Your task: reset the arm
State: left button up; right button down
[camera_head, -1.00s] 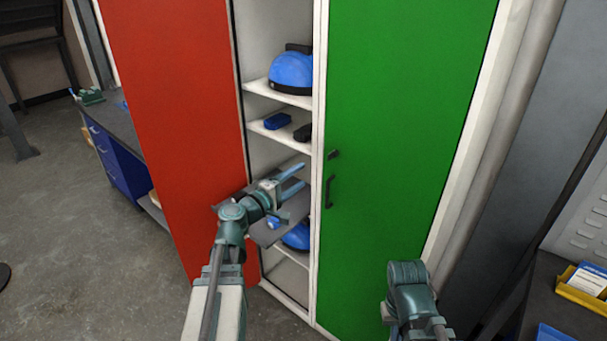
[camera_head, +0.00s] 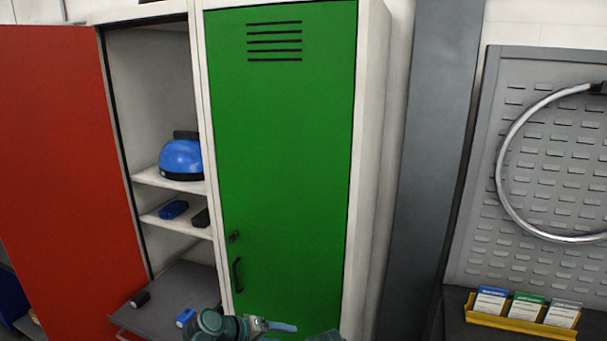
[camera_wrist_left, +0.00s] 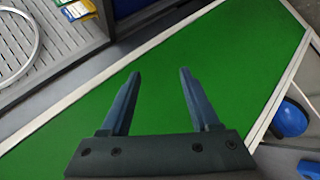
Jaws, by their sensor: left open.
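My left gripper (camera_head: 277,327) is at the bottom edge of the head view, in front of the lower part of the closed green locker door (camera_head: 285,170). Its fingers point to the right. In the left wrist view the two fingers of the left gripper (camera_wrist_left: 160,78) stand wide apart with nothing between them, and the green door (camera_wrist_left: 240,60) fills the background. A small teal piece shows at the bottom edge near the left gripper; I cannot tell which part it is. My right gripper is not in view.
The red door (camera_head: 60,180) stands open at left. A blue helmet (camera_head: 181,158) and a blue case (camera_head: 174,209) sit on shelves. A grey tray (camera_head: 185,282) sticks out, holding small items. At right are a pegboard (camera_head: 560,200) with a metal hoop and a yellow card holder (camera_head: 520,324).

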pick_arm(q)
jog(key=s+f+m+g+y, duration=0.3)
jog(key=s+f+y, duration=0.1)
jog(key=s, duration=0.3)
jog(key=s+f+m+g+y, duration=0.3)
jog(key=s+f+m+y, duration=0.1)
jog(key=s, duration=0.4)
jog(key=shift+d+f+g+y, duration=0.2)
jog(key=shift+d+g+y, duration=0.1)
jog(key=shift+y, duration=0.6)
